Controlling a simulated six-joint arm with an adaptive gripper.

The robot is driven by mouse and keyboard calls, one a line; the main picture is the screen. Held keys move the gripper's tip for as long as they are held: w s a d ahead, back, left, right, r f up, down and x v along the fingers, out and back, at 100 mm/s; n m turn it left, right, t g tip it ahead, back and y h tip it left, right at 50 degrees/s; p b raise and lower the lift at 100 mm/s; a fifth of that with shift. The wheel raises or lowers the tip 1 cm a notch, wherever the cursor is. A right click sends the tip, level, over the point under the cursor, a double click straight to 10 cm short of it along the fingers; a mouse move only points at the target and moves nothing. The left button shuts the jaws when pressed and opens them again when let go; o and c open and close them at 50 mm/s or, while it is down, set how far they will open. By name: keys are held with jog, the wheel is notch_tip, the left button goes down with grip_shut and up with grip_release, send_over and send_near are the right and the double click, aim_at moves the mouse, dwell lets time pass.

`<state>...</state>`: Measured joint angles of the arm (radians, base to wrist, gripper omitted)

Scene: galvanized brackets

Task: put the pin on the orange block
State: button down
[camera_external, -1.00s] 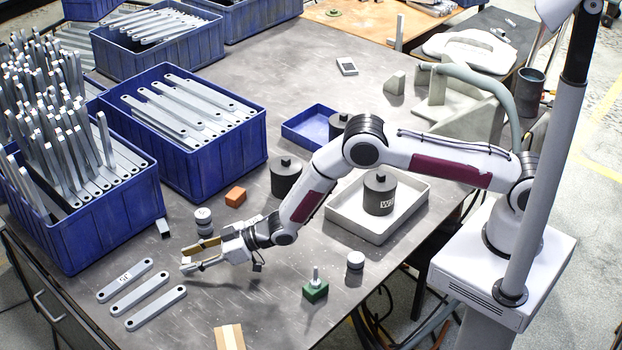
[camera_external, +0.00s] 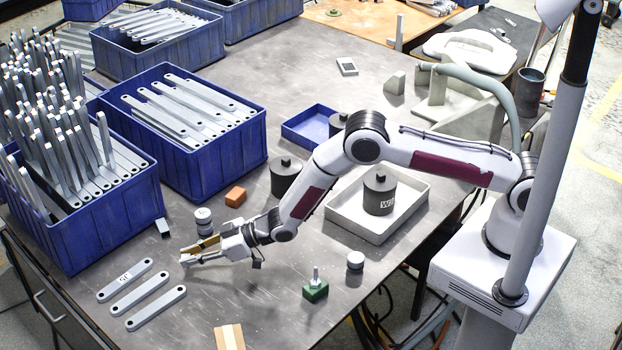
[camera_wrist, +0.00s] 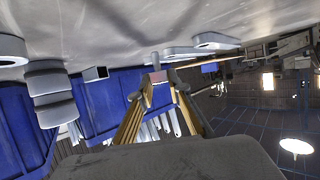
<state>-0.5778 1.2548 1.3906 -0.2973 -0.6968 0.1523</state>
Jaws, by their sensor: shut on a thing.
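My gripper (camera_external: 195,254) is low over the left part of the table, fingers pointing left. In the wrist view my gripper (camera_wrist: 155,88) has its two gold fingers closed on a small grey piece with a stem, which I take as the pin (camera_wrist: 156,61); its stem points toward the table. In the external view the pin is too small to tell from the fingertips. The orange block (camera_external: 236,196) lies on the table behind my gripper, in front of the blue bin, with nothing on it.
A green block (camera_external: 315,291) with an upright silver stem stands to the right. Flat brackets (camera_external: 148,301) lie at front left. A blue bin (camera_external: 205,165) and a grey tray (camera_external: 372,226) flank the area.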

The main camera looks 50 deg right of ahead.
notch_tip(320, 180, up, 9)
jog(key=shift+f, duration=0.15)
dwell(0.4)
dwell(0.5)
jog(key=w+d+r+m+t+h, duration=0.2)
jog(key=w+d+r+m+h, duration=0.15)
jog(key=w+d, duration=0.25)
jog(key=w+d+r+m+t+h, duration=0.2)
jog(key=w+d+m+h, duration=0.2)
jog(key=w+d, duration=0.2)
jog(key=d+f+m+g+h, duration=0.1)
jog(key=d+m+h, duration=0.5)
jog(key=d, duration=0.9)
jog(key=shift+s+d+f+h, duration=0.25)
jog(key=shift+s+h, duration=0.2)
jog(key=shift+h, duration=0.3)
